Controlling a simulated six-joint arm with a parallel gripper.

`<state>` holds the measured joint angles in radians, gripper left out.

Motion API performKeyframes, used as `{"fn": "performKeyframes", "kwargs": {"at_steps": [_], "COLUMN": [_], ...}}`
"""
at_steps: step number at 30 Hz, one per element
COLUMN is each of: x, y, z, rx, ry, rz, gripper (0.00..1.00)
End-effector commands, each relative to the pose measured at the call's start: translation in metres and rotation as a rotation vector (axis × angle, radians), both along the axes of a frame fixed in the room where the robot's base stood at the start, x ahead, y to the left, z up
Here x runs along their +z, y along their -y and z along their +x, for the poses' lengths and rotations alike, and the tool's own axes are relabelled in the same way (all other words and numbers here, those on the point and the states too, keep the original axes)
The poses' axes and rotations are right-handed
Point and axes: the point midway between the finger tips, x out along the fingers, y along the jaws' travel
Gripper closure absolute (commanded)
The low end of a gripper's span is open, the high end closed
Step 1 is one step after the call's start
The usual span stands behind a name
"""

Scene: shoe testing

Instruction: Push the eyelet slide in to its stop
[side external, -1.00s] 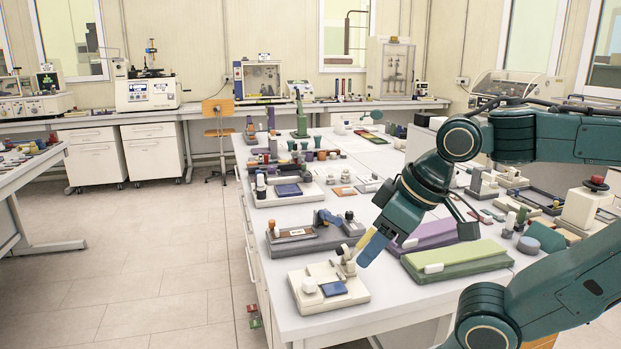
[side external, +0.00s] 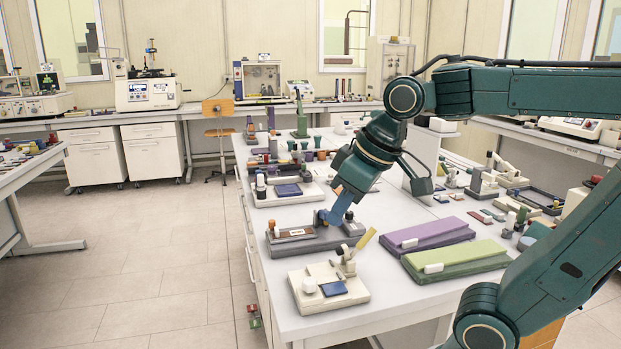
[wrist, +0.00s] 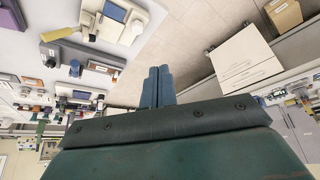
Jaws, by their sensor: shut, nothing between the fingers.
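A dark grey fixture (side external: 300,243) with a brown label plate and a blue upper part (side external: 321,218) stands near the left edge of the bench. I cannot tell for sure that it holds the eyelet slide, or how far any slide is in. My gripper (side external: 333,219) is shut and empty, its blue fingers pointing down beside the blue part and covering some of it. Whether they touch is unclear. The shut fingers also show in the wrist view (wrist: 158,72). In that view the grey fixture (wrist: 90,56) lies to the left of the fingers.
A cream fixture (side external: 352,295) with a blue pad and a raised yellow handle (side external: 365,238) stands in front. A purple block (side external: 430,233) and a green block (side external: 458,259) lie to the right. More fixtures crowd the bench behind. Open floor lies beyond the left edge.

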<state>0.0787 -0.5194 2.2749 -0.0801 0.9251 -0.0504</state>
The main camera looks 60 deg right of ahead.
Motion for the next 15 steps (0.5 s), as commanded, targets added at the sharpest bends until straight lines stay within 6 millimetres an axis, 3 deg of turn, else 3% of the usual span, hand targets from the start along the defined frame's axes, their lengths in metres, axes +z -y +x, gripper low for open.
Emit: {"fn": "performKeyframes", "kwargs": {"at_steps": [7,15], "x": [0.020,0.027], "y": [0.014,0.038], "z": [0.062,0.128], "rx": [0.035,0.078], "ry": [-0.025,-0.048], "rz": [-0.004,-0.009], "gripper": [1.00,1.00]}}
